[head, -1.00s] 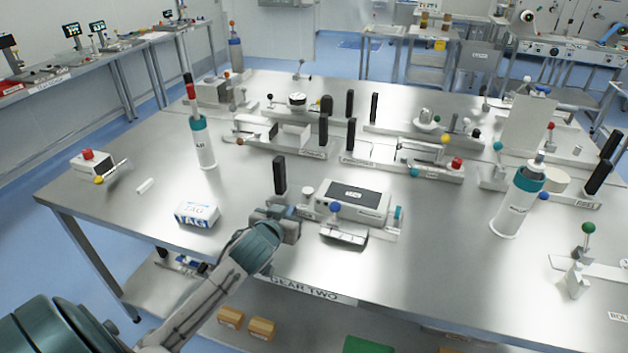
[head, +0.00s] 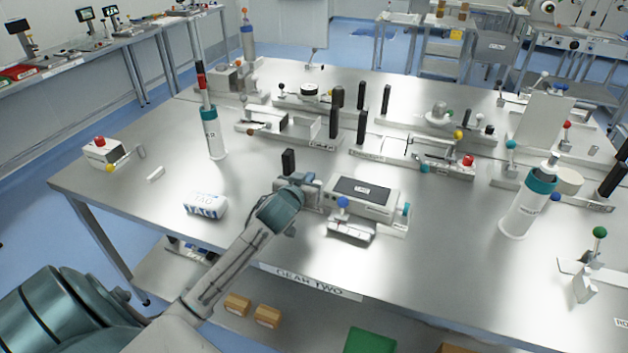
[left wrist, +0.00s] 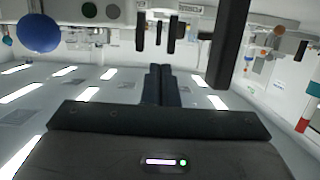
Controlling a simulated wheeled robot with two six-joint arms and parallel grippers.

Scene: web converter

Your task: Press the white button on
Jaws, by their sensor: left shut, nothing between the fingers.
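My left gripper (head: 313,186) is at the left end of this device, in front of a black upright post (head: 288,161). Its fingers also show in the left wrist view (left wrist: 161,84), shut together with nothing between them. I cannot make out the white button; the gripper covers the spot left of the device. Whether the fingertips touch anything there I cannot tell. My right gripper is not in view.
A white TAG box (head: 206,205) lies left of my left arm. A tall white bottle with a teal band (head: 212,133) stands behind it. Another such bottle (head: 527,203) stands to the right. Low fixtures with posts and knobs fill the table's back. The front left is mostly clear.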

